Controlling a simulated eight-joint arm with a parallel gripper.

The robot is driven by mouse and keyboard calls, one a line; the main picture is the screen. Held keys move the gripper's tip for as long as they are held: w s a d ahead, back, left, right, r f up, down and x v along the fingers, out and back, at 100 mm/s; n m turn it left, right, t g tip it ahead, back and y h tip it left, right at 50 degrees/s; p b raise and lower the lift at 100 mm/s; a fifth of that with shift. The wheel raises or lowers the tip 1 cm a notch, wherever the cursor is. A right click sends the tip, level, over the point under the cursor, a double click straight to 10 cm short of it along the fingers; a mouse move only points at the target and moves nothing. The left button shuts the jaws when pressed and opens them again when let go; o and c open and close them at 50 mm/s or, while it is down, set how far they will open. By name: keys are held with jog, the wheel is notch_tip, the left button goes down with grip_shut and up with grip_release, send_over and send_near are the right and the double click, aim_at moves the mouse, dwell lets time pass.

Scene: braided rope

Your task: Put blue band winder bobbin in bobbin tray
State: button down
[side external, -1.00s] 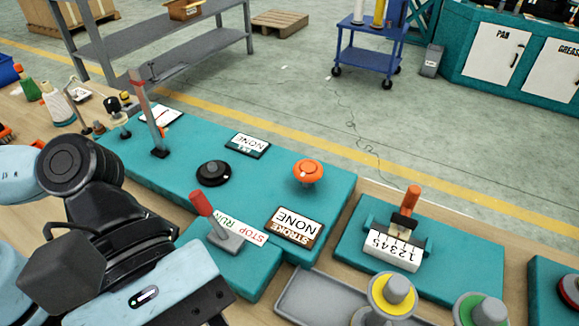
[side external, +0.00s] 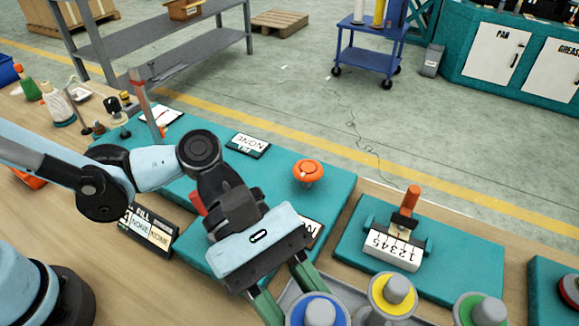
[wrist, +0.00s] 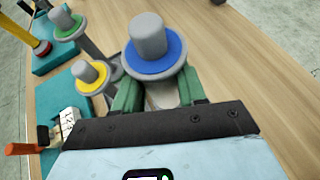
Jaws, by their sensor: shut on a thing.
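The blue band winder bobbin (side external: 318,311), grey with a blue ring on its flange, is at the lower edge of the side view and upper middle of the wrist view (wrist: 150,50). My gripper (side external: 288,292) is shut on it; its green fingers lie on either side below the flange in the wrist view (wrist: 160,88). The grey bobbin tray (side external: 346,288) is partly hidden behind the bobbin and fingers in the side view. I cannot tell whether the held bobbin touches the tray or hangs above it.
A yellow band bobbin (side external: 393,293) stands close right of the held one, and a green band bobbin (side external: 482,310) farther right. A counter block (side external: 396,248) with an orange handle is behind. An orange button (side external: 308,172) rises from the teal panel. Wooden table (wrist: 225,60) is bare on the wrist view's right.

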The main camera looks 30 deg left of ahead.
jog(key=shift+w+f, duration=0.25)
jog(key=shift+w, duration=0.1)
jog(key=shift+f, duration=2)
jog(key=shift+f, duration=0.1)
jog(key=c, duration=0.6)
grip_release()
jog(key=shift+c, duration=0.2)
jog(key=shift+w+a+r, duration=0.15)
jog(key=shift+r, duration=0.1)
jog(key=v, duration=1.1)
jog(key=shift+a, duration=0.25)
